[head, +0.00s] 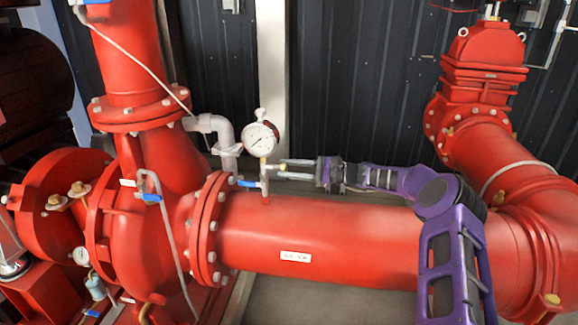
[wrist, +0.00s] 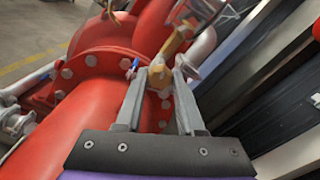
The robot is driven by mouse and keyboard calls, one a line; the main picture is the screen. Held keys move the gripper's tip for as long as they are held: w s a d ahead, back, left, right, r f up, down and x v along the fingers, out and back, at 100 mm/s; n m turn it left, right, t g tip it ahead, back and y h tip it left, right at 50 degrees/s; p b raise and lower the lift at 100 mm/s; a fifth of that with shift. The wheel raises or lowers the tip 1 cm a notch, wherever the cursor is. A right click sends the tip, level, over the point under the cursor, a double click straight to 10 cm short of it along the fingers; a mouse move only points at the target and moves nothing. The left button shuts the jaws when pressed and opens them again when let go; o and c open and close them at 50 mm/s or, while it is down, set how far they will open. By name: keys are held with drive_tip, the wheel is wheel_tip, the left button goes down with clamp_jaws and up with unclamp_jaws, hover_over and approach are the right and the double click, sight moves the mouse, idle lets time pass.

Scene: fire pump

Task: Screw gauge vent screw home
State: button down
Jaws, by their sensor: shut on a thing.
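A round white-faced pressure gauge (head: 260,138) stands on a thin brass stem above the red pipe. My gripper (head: 277,168) reaches in from the right, just below the gauge, with its fingers level. In the wrist view, my gripper (wrist: 160,84) has its two fingertips on either side of a small brass head, the gauge vent screw (wrist: 159,76), and is shut on it. The brass gauge stem (wrist: 176,43) rises beyond it to the upper right. The screw's thread and seat are hidden, so I cannot tell how deep it sits.
A blue-handled valve (head: 250,183) sits below the gauge on the large red pipe (head: 330,240). A bolted flange (head: 207,230) and a grey elbow pipe (head: 215,130) are to the left. A dark ribbed wall (head: 350,80) stands behind; space above my arm is clear.

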drive_tip(key=shift+m+p, duration=0.45)
drive_tip(key=shift+m, duration=1.25)
drive_tip(key=c, duration=0.5)
unclamp_jaws()
drive_tip(key=s+d, duration=0.1)
drive_tip(key=d, duration=0.4)
drive_tip(key=s+d, duration=0.1)
drive_tip(key=d, duration=0.5)
drive_tip(key=s+d+b, duration=0.1)
drive_tip(key=d, duration=0.5)
drive_tip(key=shift+s+d, duration=0.1)
drive_tip(key=shift+s, duration=0.1)
